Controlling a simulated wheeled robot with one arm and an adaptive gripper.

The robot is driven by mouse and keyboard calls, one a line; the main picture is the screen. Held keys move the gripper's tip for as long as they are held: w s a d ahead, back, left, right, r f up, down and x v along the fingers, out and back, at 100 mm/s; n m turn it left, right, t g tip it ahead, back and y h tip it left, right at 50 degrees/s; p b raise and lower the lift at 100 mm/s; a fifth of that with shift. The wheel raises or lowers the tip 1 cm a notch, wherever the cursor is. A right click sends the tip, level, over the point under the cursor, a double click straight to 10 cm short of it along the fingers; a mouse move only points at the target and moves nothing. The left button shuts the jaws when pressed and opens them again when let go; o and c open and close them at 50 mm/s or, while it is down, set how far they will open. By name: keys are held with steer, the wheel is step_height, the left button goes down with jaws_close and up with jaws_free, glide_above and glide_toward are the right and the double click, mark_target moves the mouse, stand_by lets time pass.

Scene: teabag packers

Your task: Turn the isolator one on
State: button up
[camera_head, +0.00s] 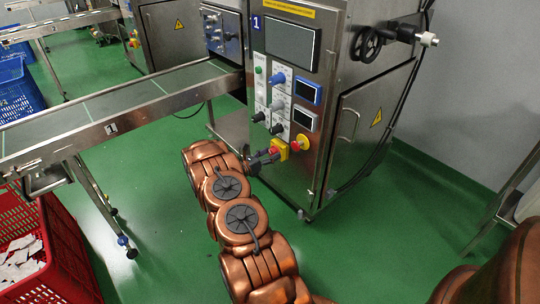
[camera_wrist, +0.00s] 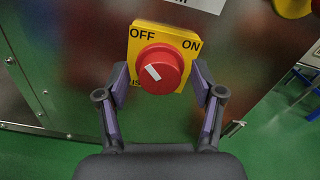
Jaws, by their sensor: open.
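The isolator is a red round knob (camera_wrist: 160,68) on a yellow plate (camera_wrist: 147,33) marked OFF at upper left and ON at upper right. The white mark on the knob slants toward the upper left, the OFF side. My gripper (camera_wrist: 161,85) is open, with one finger on each side of the knob; I cannot tell whether they touch it. In the head view the isolator's yellow plate (camera_head: 284,152) sits low on the front of the machine marked 1 (camera_head: 337,70), and my gripper (camera_head: 272,155) reaches it from the left, partly hiding the knob.
A red emergency button (camera_head: 301,142) on yellow sits just right of the isolator. Several knobs and small displays (camera_head: 307,90) are above. A conveyor (camera_head: 130,95) runs off to the left. A red crate (camera_head: 60,240) with white packets stands at lower left.

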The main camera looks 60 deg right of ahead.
steer(key=c, duration=1.1)
steer(key=shift+c, duration=0.2)
